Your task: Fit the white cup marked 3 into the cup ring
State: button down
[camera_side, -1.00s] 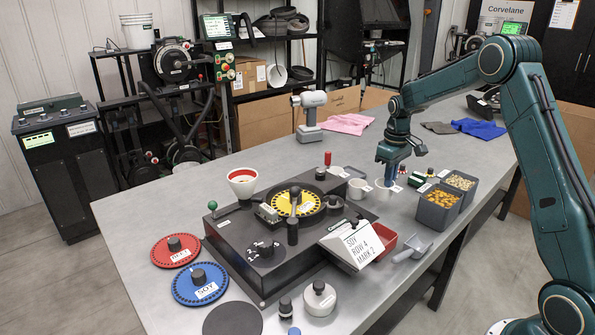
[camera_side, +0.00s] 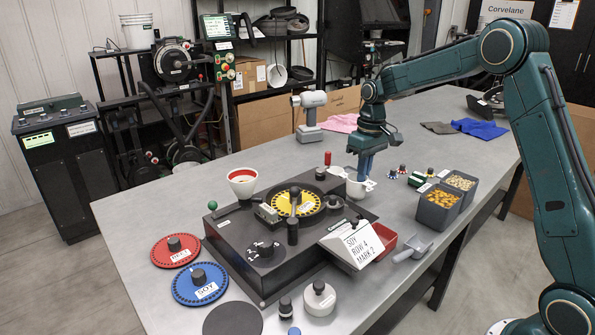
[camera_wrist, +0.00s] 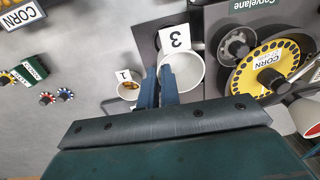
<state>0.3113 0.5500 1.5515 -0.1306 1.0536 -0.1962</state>
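The white cup marked 3 (camera_wrist: 188,74) is in the wrist view, right of centre, with its label tab at its upper side. My gripper (camera_wrist: 158,70) has its two blue fingers close together at the left wall of this cup, one overlapping its rim, and appears shut on that wall. In the side view my gripper (camera_side: 363,178) is low beside the seed meter's right end, among white cups that overlap there. A smaller-looking cup marked 1 (camera_wrist: 129,91), with yellow seeds in it, is left of the fingers. I cannot clearly make out the cup ring.
The black seed meter base (camera_side: 265,265) with its yellow disc (camera_side: 308,204) lies left of my gripper. A white label sign (camera_side: 352,244) and red tray (camera_side: 405,247) are in front. Seed bins (camera_side: 438,208) stand to the right.

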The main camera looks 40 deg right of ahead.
jog(key=shift+f, duration=0.2)
jog(key=shift+f, duration=2.75)
jog(key=shift+f, duration=1.15)
dwell(1.3)
jog(key=c, duration=1.3)
grip_release()
jog(key=shift+r, duration=0.15)
jog(key=shift+r, duration=2.85)
